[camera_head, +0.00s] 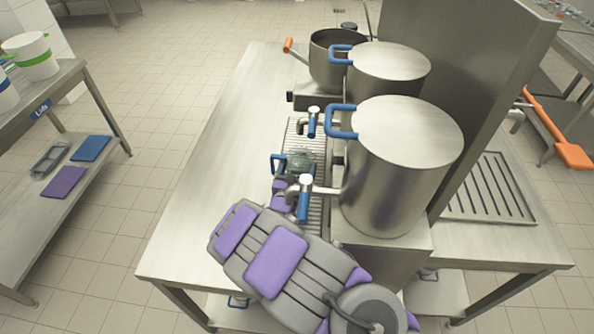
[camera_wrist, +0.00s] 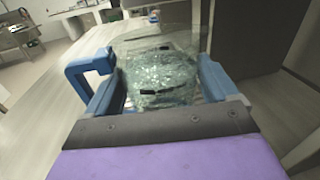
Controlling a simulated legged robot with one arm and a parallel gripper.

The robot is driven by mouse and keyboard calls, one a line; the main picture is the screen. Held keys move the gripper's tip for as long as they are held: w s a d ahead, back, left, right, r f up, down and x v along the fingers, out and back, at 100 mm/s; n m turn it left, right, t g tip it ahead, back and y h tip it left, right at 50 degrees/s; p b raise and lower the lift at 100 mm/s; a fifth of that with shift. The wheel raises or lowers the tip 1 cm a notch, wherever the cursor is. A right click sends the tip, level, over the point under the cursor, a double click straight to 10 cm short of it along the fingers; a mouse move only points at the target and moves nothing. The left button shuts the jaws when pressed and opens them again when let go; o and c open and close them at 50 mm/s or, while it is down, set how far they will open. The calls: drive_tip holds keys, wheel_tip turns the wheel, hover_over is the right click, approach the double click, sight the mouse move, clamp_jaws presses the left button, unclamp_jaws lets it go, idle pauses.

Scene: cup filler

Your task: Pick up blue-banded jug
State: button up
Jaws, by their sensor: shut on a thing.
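A clear glass jug (camera_head: 300,163) with a blue handle is over the slatted drip grate, between the two blue-levered taps. In the wrist view the jug (camera_wrist: 160,75) is straight ahead, with greenish, glittering clear contents and its blue handle (camera_wrist: 82,75) on the left. My gripper (camera_head: 287,183) reaches in from the front and is shut on the jug. In the wrist view my gripper (camera_wrist: 162,95) has blue parts on both sides of the glass. I cannot tell whether these are fingers or the jug's band, or whether its base touches the grate.
Two large steel urns (camera_head: 400,160) (camera_head: 388,62) with blue handles stand right of the grate (camera_head: 318,205). A near tap (camera_head: 305,195) and a far tap (camera_head: 313,122) flank the jug closely. The steel counter (camera_head: 215,165) is bare on the left.

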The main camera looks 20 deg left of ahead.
drive_tip(key=shift+s+r+p, duration=0.15)
drive_tip(key=shift+s+r, duration=0.05)
drive_tip(key=shift+r, duration=0.35)
drive_tip(key=shift+s+r+p, duration=0.15)
drive_tip(key=shift+s+r, duration=0.05)
drive_tip(key=shift+r, duration=0.3)
drive_tip(key=s+d+p, duration=0.1)
drive_tip(key=s+p, duration=0.2)
drive_tip(key=s, duration=1.4)
drive_tip(key=shift+d, duration=0.3)
drive_tip(key=shift+f, duration=0.1)
